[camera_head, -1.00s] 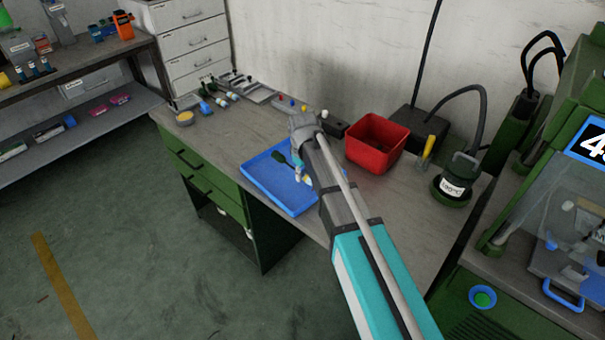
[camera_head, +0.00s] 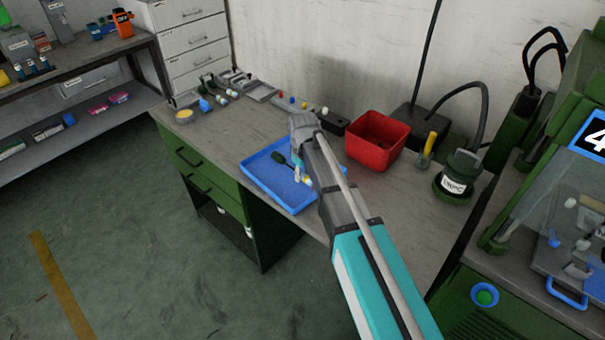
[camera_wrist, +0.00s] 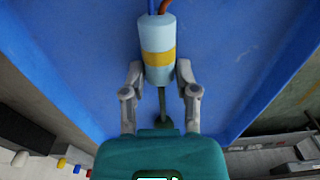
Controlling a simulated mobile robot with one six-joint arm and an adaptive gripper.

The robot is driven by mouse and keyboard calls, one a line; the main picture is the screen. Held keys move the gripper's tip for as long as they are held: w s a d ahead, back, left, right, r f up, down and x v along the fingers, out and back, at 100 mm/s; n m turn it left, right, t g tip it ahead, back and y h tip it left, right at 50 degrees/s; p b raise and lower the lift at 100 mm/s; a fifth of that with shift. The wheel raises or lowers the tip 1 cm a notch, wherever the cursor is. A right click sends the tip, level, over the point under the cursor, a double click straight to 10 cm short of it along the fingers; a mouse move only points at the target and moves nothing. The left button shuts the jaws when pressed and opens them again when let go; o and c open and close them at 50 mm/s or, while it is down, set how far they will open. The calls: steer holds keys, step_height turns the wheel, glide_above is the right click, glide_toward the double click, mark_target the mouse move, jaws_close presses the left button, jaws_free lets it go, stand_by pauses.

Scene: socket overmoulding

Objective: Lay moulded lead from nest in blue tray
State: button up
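The moulded lead, a pale blue cylinder with a yellow band (camera_wrist: 157,55), has blue and brown wires at its top end in the wrist view. My gripper (camera_wrist: 159,74) has one finger on each side of its lower part, and both appear to touch it. The blue tray (camera_head: 262,180) lies on the bench, and its floor fills most of the wrist view behind the lead. A dark green thin-stemmed item (camera_head: 280,157) is in the tray. I cannot tell whether the lead touches the tray floor.
A red bin (camera_head: 378,142) and a dark green pot (camera_head: 458,178) stand to the right of the tray. Small parts and tools line the back of the bench. A green machine (camera_head: 500,315) stands at the far right. Bench left of the tray (camera_head: 225,140) is clear.

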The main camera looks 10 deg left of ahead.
steer(key=o, duration=0.4)
steer(key=shift+c, duration=0.2)
steer(key=shift+r, duration=0.15)
step_height(320, 180, up, 9)
steer(key=p, duration=0.9)
steer(key=shift+r+p, duration=0.2)
steer(key=shift+p, duration=0.2)
steer(key=shift+d, duration=0.15)
stand_by(0.6)
steer(key=s+d+m, duration=0.3)
steer(key=s+d, duration=0.1)
steer(key=d, duration=0.6)
steer(key=s+d+m, duration=0.4)
steer(key=s+d, duration=0.1)
steer(key=d, duration=0.5)
steer(key=s+d+m, duration=0.3)
steer(key=s+d, duration=0.2)
steer(key=d, duration=0.5)
steer(key=shift+s+d+m, duration=0.2)
steer(key=shift+s+m, duration=0.05)
steer(key=shift+m, duration=0.15)
